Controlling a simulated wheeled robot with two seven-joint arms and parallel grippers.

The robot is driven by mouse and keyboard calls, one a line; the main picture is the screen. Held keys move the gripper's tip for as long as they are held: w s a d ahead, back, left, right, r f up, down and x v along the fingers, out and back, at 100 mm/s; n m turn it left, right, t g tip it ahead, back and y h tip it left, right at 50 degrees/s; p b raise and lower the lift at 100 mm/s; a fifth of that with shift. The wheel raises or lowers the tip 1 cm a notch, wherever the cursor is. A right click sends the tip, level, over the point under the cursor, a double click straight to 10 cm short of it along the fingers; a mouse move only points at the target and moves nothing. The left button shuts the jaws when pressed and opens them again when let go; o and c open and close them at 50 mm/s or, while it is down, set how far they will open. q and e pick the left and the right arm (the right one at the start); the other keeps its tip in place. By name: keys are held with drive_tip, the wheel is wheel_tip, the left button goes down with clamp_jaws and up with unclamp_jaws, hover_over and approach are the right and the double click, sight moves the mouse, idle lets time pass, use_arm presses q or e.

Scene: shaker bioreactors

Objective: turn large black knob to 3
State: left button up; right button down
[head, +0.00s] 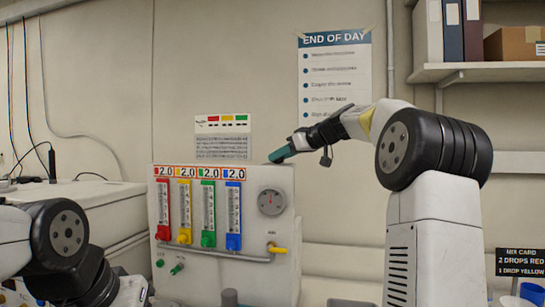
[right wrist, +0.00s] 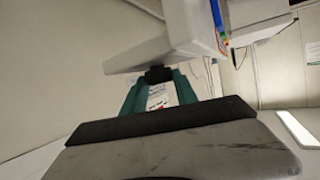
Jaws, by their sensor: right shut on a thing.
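A small black part, seemingly the large black knob (right wrist: 158,75), shows in the right wrist view between the fingertips of my right gripper (right wrist: 160,84), against the white box. The teal fingers are shut on it. Its number marks are not readable. In the head view my right gripper (head: 276,157) reaches the top right corner of the white gauge box (head: 262,240), and the knob is hidden there. My left arm shows at the lower left, but its gripper fingers are not in view.
The box front carries red, yellow, green and blue gauges marked 2.0, a round dial (head: 271,202) and a yellow valve (head: 278,249). A mix card (head: 521,262) stands at the lower right. A shelf (head: 490,72) with binders hangs at upper right.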

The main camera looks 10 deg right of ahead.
drive_tip(key=shift+s+m+t, duration=0.1)
drive_tip(key=shift+m+t, duration=0.2)
drive_tip(key=shift+a+m+h, duration=0.15)
drive_tip(key=shift+m+h, duration=0.35)
drive_tip(key=shift+h, duration=0.2)
drive_tip(key=shift+s+a+m+t+h, duration=0.15)
drive_tip(key=shift+m+t+h, duration=0.45)
drive_tip(key=shift+m+h, duration=0.65)
drive_tip(key=shift+w+a+m+t+h, duration=0.1)
drive_tip(key=shift+a+m+t+h, duration=0.15)
drive_tip(key=shift+m+t+h, duration=0.65)
drive_tip(key=shift+a+f+m+g+h, duration=0.1)
drive_tip(key=shift+m+g+h, duration=0.3)
drive_tip(key=shift+m+h, duration=1.4)
drive_tip(key=shift+a+m+g+h, duration=0.1)
drive_tip(key=shift+m+g+h, duration=0.3)
drive_tip(key=shift+m+h, duration=1.3)
drive_tip(key=shift+h, duration=0.55)
drive_tip(key=c, duration=1)
unclamp_jaws()
drive_tip(key=shift+o, duration=0.2)
drive_tip(key=shift+s, duration=0.1)
drive_tip(key=v, duration=0.7)
drive_tip(key=shift+s+a+r, duration=0.15)
drive_tip(key=shift+s+r, duration=0.05)
drive_tip(key=shift+s, duration=0.05)
